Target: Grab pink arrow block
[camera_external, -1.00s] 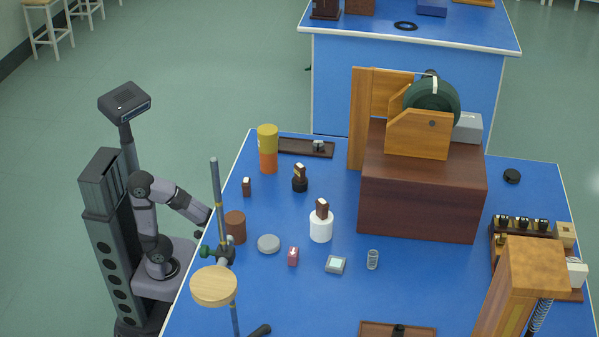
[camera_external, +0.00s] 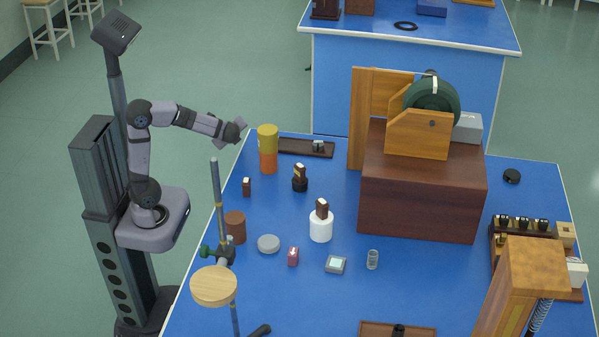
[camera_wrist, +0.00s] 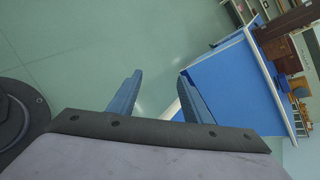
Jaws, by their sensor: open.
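The pink block (camera_external: 293,256) stands on the blue bench in the external view, between a grey disc and a small square device; a pale mark shows on it, too small to read as an arrow. My gripper (camera_external: 238,132) is up at the bench's far left corner, well away from the block. In the wrist view my gripper (camera_wrist: 158,104) has its two blue fingers apart with nothing between them. The pink block cannot be made out in the wrist view.
A stand rod (camera_external: 218,190) with a round wooden plate (camera_external: 214,286) rises left of the block. A yellow-orange cylinder (camera_external: 267,140) stands near my gripper. A white cylinder (camera_external: 321,229) and a glass (camera_external: 372,260) are near the block. A large brown box (camera_external: 420,195) stands behind.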

